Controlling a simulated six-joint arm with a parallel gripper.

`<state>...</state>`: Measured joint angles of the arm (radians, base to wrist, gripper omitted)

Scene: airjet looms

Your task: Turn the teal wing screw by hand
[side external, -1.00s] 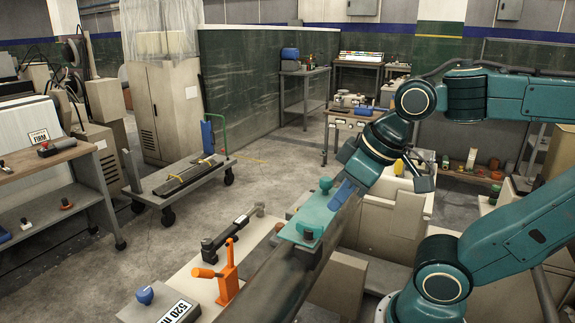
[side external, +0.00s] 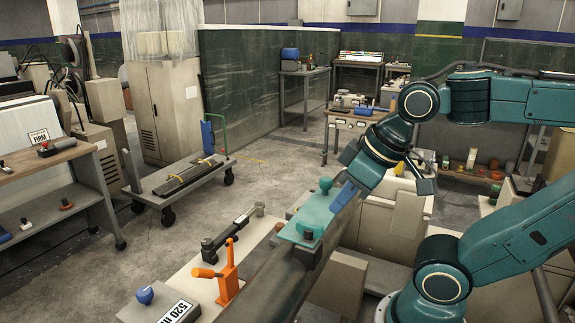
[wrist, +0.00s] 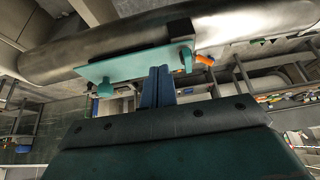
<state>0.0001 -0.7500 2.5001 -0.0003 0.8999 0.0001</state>
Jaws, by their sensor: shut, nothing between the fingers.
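A teal plate (side external: 304,229) is fixed on a long dark metal beam (side external: 272,272). Two teal knobs are on it: a rounded one at its far end (side external: 325,185) and a darker one at its near end (side external: 308,234). In the wrist view the rounded knob (wrist: 105,89) is at left and an upright, wing-like one (wrist: 186,58) at right; I cannot tell for sure which is the wing screw. My gripper (side external: 340,200) has blue fingers, shut and empty. In the wrist view the fingertips (wrist: 158,70) are at the plate's edge, between the knobs; contact is unclear.
An orange toggle clamp (side external: 229,272) and a dark-handled tool (side external: 228,233) are on the pale surface left of the beam. A blue knob (side external: 145,296) and a number plate (side external: 180,309) are at the front. Beige housings (side external: 339,281) stand right of the beam.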

